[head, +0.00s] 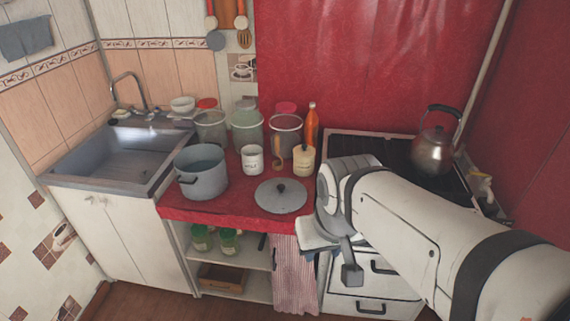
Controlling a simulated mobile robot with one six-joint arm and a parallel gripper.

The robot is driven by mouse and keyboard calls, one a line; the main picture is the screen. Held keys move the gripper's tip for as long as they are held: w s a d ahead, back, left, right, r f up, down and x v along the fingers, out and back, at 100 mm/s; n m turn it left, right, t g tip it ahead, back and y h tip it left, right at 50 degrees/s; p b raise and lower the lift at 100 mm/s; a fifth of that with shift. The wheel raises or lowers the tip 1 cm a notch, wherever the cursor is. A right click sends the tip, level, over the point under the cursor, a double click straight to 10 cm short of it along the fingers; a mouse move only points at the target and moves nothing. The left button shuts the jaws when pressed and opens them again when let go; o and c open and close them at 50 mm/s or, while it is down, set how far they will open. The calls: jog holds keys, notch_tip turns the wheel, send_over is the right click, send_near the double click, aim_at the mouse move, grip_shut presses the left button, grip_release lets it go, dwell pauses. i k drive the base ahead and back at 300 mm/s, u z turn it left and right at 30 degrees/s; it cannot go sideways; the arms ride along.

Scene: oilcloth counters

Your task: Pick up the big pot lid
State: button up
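The big pot lid (281,197) is a round grey lid with a dark knob in its middle. It lies flat, knob up, on the red-covered counter (228,213), near the front edge. A grey pot (203,175) with dark handles stands open to its left. My arm comes in from the lower right. My gripper (351,273) points down just right of the lid, in front of the stove, apart from the lid. Only one dark fingertip shows clearly, so its opening cannot be told.
A white mug (252,159), a cream jar (304,160), a wooden spoon and several canisters stand behind the lid. An orange bottle (312,126) is farther back. A kettle (434,149) sits on the stove at right. The sink (127,154) is at left.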

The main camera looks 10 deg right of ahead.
aim_at(277, 195)
jog(key=i, duration=1)
jog(key=z, duration=0.05)
